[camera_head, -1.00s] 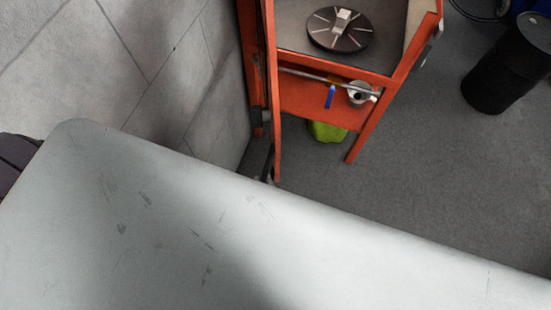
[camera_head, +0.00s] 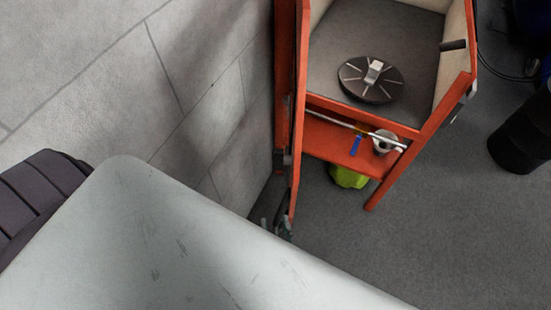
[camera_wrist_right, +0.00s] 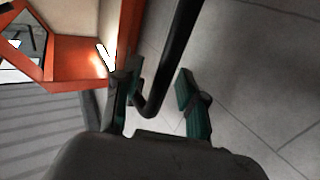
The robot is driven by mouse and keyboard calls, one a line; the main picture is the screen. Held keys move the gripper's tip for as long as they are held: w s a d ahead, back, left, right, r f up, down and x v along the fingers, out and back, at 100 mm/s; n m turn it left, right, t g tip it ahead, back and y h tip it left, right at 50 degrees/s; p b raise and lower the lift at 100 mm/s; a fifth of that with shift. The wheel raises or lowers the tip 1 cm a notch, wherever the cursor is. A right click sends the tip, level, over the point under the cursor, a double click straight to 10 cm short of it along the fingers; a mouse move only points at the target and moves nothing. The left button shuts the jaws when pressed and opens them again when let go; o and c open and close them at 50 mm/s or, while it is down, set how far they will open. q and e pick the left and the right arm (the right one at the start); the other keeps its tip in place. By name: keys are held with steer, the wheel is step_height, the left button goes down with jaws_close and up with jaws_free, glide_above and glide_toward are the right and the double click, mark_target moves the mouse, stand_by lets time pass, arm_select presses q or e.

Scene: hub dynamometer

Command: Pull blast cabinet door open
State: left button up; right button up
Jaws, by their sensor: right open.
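The orange blast cabinet (camera_head: 385,125) stands at the upper middle of the head view. Its front is open and shows a dark slotted turntable (camera_head: 370,80) inside. The orange door (camera_head: 298,110) shows nearly edge-on at the cabinet's left side, swung out along the wall. My right gripper (camera_head: 276,227) is at the door's near lower end, partly hidden behind my own body. In the wrist view this gripper (camera_wrist_right: 160,98) is open, with the black bar handle (camera_wrist_right: 172,60) between its green-padded fingers. I cannot tell whether either finger touches the bar. My left gripper is not in view.
A grey block wall (camera_head: 190,90) runs close along the door's left side. A lower shelf holds a white cup (camera_head: 385,142) and a blue-handled item (camera_head: 356,145). A green object (camera_head: 348,177) lies below. A black drum (camera_head: 522,135) stands right; the floor between is clear.

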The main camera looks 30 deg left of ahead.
steer(key=v, duration=1.2)
